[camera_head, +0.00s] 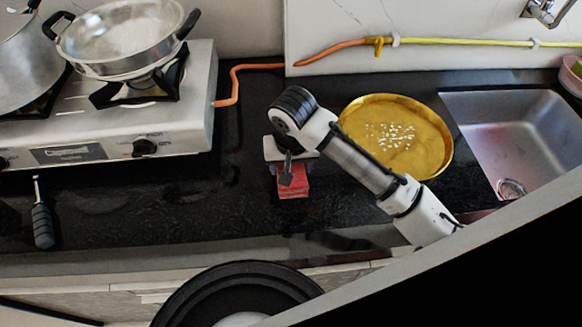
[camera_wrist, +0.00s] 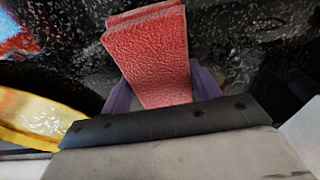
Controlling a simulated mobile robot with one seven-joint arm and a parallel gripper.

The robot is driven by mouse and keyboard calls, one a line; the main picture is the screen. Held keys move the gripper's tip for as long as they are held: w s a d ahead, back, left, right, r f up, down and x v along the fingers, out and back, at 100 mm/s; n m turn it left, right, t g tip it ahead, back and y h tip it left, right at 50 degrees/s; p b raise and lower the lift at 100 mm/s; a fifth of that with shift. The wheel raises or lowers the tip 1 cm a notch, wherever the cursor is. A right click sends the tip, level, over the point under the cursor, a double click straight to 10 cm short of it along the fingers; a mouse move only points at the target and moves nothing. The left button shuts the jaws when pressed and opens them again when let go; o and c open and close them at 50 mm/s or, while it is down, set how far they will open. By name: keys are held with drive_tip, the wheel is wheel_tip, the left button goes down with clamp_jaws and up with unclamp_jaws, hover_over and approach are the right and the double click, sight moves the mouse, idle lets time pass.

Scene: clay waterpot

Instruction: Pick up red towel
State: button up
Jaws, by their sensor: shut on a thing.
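The red towel (camera_head: 293,182) is a small folded block on the black counter in the head view, just below my gripper (camera_head: 286,172). In the wrist view the folded red towel (camera_wrist: 152,50) sits between the two purple fingers of my gripper (camera_wrist: 163,88), with one finger on each side. The gripper is shut on the towel. Whether the towel touches the counter or is slightly above it I cannot tell. The part of the towel nearest the palm is hidden by the gripper.
A golden round tray (camera_head: 425,135) lies right of the towel, behind my arm. A sink (camera_head: 520,130) is at the right. A gas stove (camera_head: 190,125) with pots stands at the left, and a dark-handled tool (camera_head: 42,222) lies before it.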

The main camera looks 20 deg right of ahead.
wheel_tip(320, 180, up, 20)
idle(0.6)
drive_tip(key=o, duration=0.3)
drive_tip(key=shift+c, duration=1)
drive_tip(key=shift+w, duration=0.1)
